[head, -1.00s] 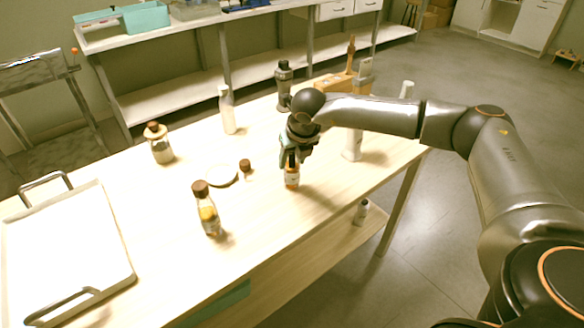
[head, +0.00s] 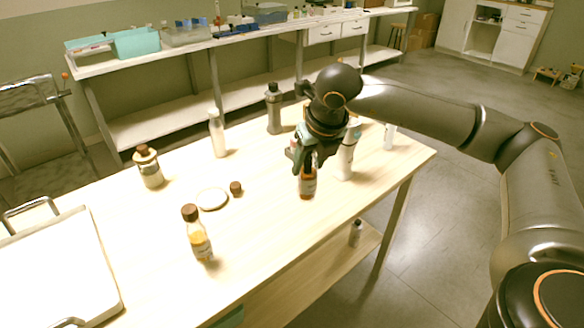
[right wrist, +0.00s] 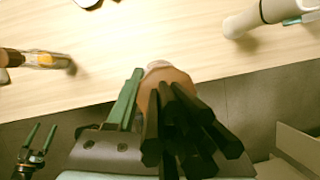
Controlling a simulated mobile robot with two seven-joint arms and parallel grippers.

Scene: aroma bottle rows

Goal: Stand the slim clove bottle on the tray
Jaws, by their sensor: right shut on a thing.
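The tray (head: 60,270) is white with metal handles and lies at the left end of the table, cut by the frame edge. My right gripper (head: 306,163) is shut on an amber bottle (head: 307,185). It holds the bottle upright by its upper part, seemingly just above the table. In the right wrist view the amber bottle (right wrist: 165,75) is partly hidden by my gripper and a cluster of dark rods. Its label cannot be read, so I cannot confirm it is clove. My left gripper (right wrist: 35,150) shows in the right wrist view, its green fingers apart and empty.
A brown-capped bottle of yellow liquid (head: 198,235) stands between the held bottle and the tray. A pale disc (head: 212,199), a small brown cap (head: 236,188) and a corked jar (head: 148,167) are behind it. White bottles (head: 217,135) and a dark bottle (head: 274,108) stand farther back.

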